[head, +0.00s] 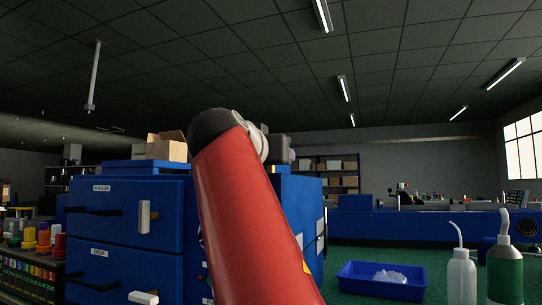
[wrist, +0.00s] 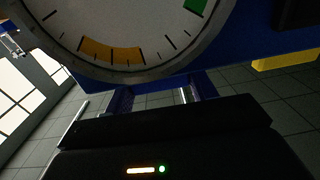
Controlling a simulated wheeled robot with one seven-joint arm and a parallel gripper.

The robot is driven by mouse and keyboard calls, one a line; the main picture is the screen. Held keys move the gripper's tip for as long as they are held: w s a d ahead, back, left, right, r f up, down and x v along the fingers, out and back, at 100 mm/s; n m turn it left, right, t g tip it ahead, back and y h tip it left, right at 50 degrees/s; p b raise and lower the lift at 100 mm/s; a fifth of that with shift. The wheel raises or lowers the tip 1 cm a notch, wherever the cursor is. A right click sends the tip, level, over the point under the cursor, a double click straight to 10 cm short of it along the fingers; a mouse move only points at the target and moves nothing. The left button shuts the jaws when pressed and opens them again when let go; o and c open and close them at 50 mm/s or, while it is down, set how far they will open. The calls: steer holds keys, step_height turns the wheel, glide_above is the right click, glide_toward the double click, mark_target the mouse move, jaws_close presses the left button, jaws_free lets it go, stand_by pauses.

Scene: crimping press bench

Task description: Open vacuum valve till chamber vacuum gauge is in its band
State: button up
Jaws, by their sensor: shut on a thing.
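In the wrist view a large round gauge (wrist: 112,45) with a white face fills the top. It has an orange band (wrist: 110,52) and a green band (wrist: 196,8); no needle shows in the visible part. My gripper (wrist: 160,95) is just below the gauge's rim, its dark body across the bottom of the view. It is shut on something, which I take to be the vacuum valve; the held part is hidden. In the head view my red arm covers the middle, and neither gripper, valve nor gauge can be made out.
A blue drawer cabinet (head: 130,240) stands left of and behind my arm, with a cardboard box (head: 167,147) on top. A blue tray (head: 382,280) and two bottles, one white (head: 461,278) and one green (head: 505,270), are at lower right. A yellow bar (wrist: 285,61) shows beside the gauge.

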steer(key=shift+m+h, duration=0.3)
steer(key=shift+h, duration=0.1)
steer(key=o, duration=1)
steer(key=shift+s, duration=0.1)
steer(key=b+v, duration=0.2)
steer(key=v, duration=0.5)
steer(key=shift+s+a+r, duration=0.15)
steer(key=shift+s+a, duration=0.05)
steer(key=shift+s, duration=0.1)
